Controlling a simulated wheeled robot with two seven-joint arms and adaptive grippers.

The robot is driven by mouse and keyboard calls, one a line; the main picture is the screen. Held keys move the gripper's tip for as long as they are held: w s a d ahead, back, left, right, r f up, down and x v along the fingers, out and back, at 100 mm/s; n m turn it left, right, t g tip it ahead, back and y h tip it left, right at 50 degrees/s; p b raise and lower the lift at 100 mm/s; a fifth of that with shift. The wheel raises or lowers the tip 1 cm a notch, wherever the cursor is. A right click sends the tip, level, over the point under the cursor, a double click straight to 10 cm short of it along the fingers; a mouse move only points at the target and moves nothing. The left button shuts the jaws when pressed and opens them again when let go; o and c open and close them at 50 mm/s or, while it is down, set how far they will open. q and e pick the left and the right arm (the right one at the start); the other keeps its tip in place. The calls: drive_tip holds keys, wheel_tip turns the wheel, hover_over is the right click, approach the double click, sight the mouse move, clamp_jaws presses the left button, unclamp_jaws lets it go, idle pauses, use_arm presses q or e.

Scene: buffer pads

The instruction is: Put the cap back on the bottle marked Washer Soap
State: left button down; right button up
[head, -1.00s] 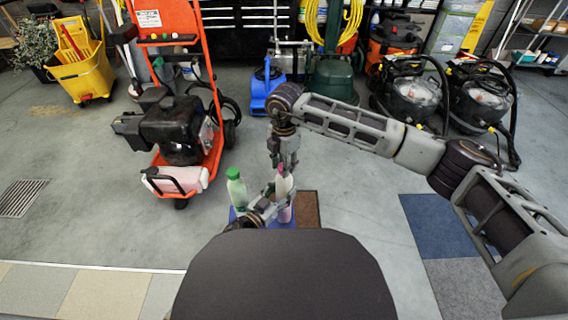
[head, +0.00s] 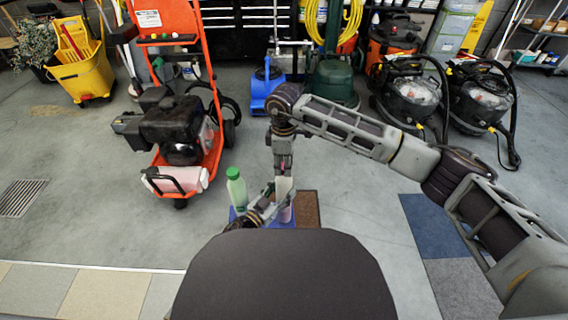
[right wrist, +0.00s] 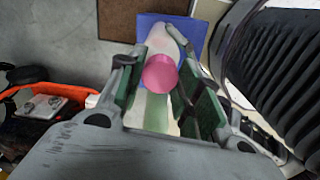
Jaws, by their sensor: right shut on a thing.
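A pale bottle with a pinkish lower part (head: 285,213) stands on a blue pad (head: 233,213), partly hidden by my grippers. Its label cannot be read. My right gripper (head: 283,174) points down over the bottle's top. In the right wrist view, my right gripper (right wrist: 163,90) is shut on a pink cap (right wrist: 160,73), with the white bottle (right wrist: 166,40) right behind the cap. I cannot tell whether cap and bottle touch. My left gripper (head: 268,203) is low beside the bottle, its fingers at the bottle's side; its grip is unclear.
A green bottle with a green cap (head: 236,188) stands close on the left of the pad. A brown mat (head: 307,209) lies to the right. An orange pressure washer (head: 182,135) stands behind left. Open floor lies to the right.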

drive_tip(key=shift+o, duration=0.2)
drive_tip(key=shift+a+r+m, duration=0.2)
drive_tip(key=shift+a+m, duration=0.3)
drive_tip(key=shift+m, duration=0.6)
drive_tip(key=shift+d+f+m, duration=0.15)
drive_tip(key=shift+d+m, duration=0.3)
drive_tip(key=shift+m, duration=0.45)
drive_tip(key=shift+d, duration=0.15)
drive_tip(key=o, duration=0.7)
drive_tip(key=shift+c, duration=0.2)
drive_tip(key=shift+r, duration=2.2)
